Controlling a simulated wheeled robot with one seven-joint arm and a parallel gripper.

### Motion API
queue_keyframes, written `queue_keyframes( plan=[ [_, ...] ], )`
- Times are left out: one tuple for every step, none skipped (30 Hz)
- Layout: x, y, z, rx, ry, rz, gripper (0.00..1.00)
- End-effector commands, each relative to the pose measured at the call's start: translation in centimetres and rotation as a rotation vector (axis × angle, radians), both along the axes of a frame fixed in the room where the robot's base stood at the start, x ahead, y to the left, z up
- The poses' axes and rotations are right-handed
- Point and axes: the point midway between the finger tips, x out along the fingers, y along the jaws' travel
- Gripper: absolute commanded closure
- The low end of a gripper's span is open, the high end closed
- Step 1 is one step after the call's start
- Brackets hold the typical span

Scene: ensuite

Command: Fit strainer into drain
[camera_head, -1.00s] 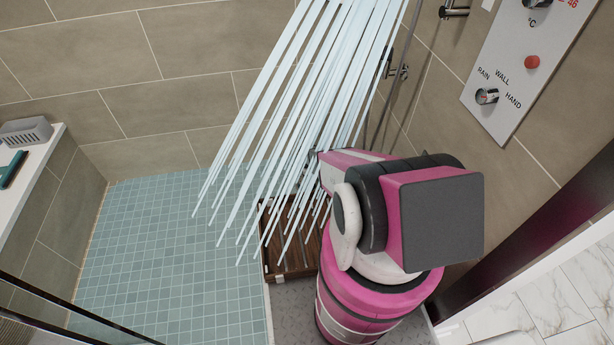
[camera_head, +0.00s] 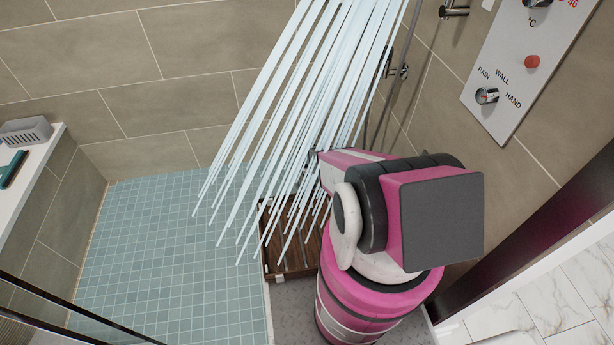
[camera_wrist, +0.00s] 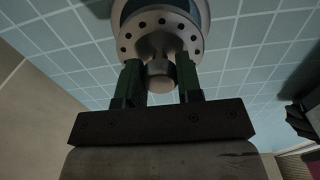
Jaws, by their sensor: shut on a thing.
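In the wrist view, my gripper (camera_wrist: 159,78) is shut on the knob of the strainer (camera_wrist: 160,35), a round metal disc with a ring of small holes. Its two dark green fingers stand on either side of the knob. Beyond the strainer, at the top edge, is a round rim with a dark inside (camera_wrist: 158,7), partly covered by the disc. It looks like the drain, but I cannot tell whether the strainer touches it or sits in it. In the head view, my arm hides the gripper, strainer and drain.
Water streams (camera_head: 300,110) fall across the shower beside my arm. A brown slatted wooden thing (camera_head: 290,255) lies on the floor left of my arm. The blue tiled floor (camera_head: 165,250) farther left is clear. A control panel (camera_head: 525,65) is on the right wall.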

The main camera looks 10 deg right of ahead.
Motion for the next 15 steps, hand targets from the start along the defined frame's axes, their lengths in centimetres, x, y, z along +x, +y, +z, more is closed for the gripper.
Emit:
queue_keyframes(
  plan=[
    [0.02,0.0,-0.07,0.0,0.0,0.0,0.95],
    [0.02,0.0,-0.12,0.0,0.0,0.0,0.95],
    [0.02,0.0,-0.19,0.0,0.0,0.0,0.95],
    [0.03,0.0,-0.24,0.0,0.0,0.0,0.95],
    [0.03,0.0,-0.29,0.0,0.0,0.0,0.95],
    [0.03,0.0,-0.36,0.0,0.0,0.0,0.95],
    [0.04,0.0,-0.41,0.0,0.0,0.0,0.95],
    [0.03,0.0,-0.46,0.0,0.0,0.0,0.95],
    [0.04,0.0,-0.53,0.0,-0.001,0.0,0.95],
    [0.04,0.0,-0.58,0.0,-0.001,0.0,0.95],
    [0.03,0.0,-0.63,0.0,-0.001,0.0,0.95],
    [0.04,0.0,-0.7,0.0,-0.001,0.0,0.95],
    [0.03,0.0,-0.75,0.0,-0.001,0.0,0.95],
    [0.04,0.0,-0.8,0.0,-0.001,0.0,0.95],
    [0.04,0.0,-0.87,0.0,-0.001,0.0,0.95]
  ],
)
